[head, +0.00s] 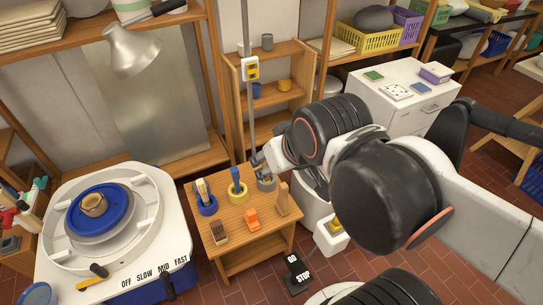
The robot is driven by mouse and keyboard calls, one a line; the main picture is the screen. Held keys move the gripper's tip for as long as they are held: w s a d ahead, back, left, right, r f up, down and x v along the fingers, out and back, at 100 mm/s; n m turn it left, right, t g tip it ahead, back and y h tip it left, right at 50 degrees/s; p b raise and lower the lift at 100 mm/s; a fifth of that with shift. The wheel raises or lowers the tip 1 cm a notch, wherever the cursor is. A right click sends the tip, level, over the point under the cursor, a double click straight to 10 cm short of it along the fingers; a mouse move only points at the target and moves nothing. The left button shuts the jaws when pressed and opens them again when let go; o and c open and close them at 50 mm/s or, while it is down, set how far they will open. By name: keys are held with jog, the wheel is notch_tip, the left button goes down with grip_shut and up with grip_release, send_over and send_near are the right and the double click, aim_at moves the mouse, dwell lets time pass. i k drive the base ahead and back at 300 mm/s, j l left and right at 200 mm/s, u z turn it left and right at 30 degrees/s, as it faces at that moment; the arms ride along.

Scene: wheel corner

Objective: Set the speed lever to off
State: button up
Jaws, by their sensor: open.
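The pottery wheel (60,245) stands at the left, with the speed marks OFF, SLOW, MID and FAST along its front right edge. The black speed lever (168,287) shows just below the MID mark. A brown lump of clay (94,204) sits on the blue disc (83,222) of the wheel. My gripper (258,162) is near the back right of the small wooden table, well to the right of the lever and apart from it. It is open; its fingers are small in view and partly hidden by my arm.
The small wooden table (235,237) carries blue, yellow and grey tool pots, an orange item and wooden blocks. A pedal marked GO and STOP (297,272) is on the floor beside it. A lamp (132,50) hangs behind the wheel. A tool (92,278) lies on the wheel's front edge.

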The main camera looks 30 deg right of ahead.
aim_at(165, 276)
jog(key=u, duration=1.3)
